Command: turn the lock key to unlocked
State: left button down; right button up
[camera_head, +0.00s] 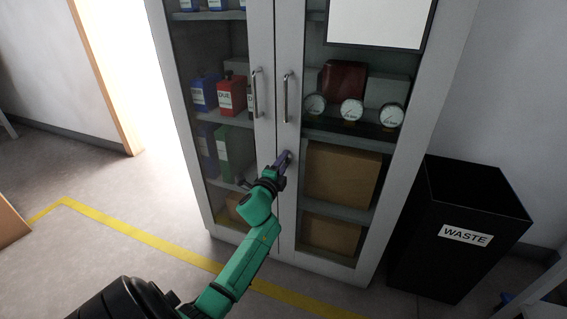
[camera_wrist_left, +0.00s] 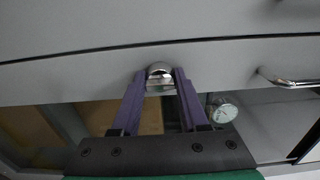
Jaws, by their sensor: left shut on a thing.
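The lock key (camera_wrist_left: 160,72) is a small silver metal piece on the face of the cabinet door. It sits between the purple fingertips of my left gripper (camera_wrist_left: 160,82) in the left wrist view, and the fingers are shut on it. In the head view my left gripper (camera_head: 283,160) reaches the right-hand door of the grey cabinet (camera_head: 287,215), near the seam and below the handles. The key is hidden there behind the fingers. I cannot tell which way the key is turned. Both doors look closed. My right gripper is not in view.
Two vertical door handles (camera_head: 287,97) stand out above my gripper. Behind the glass are coloured boxes (camera_head: 224,97), round gauges (camera_head: 351,110) and cardboard boxes (camera_head: 340,174). A black waste bin (camera_head: 437,262) stands right of the cabinet. The floor at left is clear, with a yellow line (camera_head: 130,232).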

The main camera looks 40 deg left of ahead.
pick_arm(q)
jog(key=shift+c, duration=2.1)
grip_release()
jog(key=shift+s, duration=0.1)
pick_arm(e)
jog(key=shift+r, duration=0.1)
pick_arm(q)
jog(key=p+v, duration=0.1)
jog(key=v, duration=1.3)
jog(key=shift+s+p, duration=0.2)
jog(key=shift+p, duration=0.15)
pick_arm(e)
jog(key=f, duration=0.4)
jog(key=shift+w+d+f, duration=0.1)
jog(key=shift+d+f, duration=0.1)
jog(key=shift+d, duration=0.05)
pick_arm(q)
jog(key=shift+d, duration=0.15)
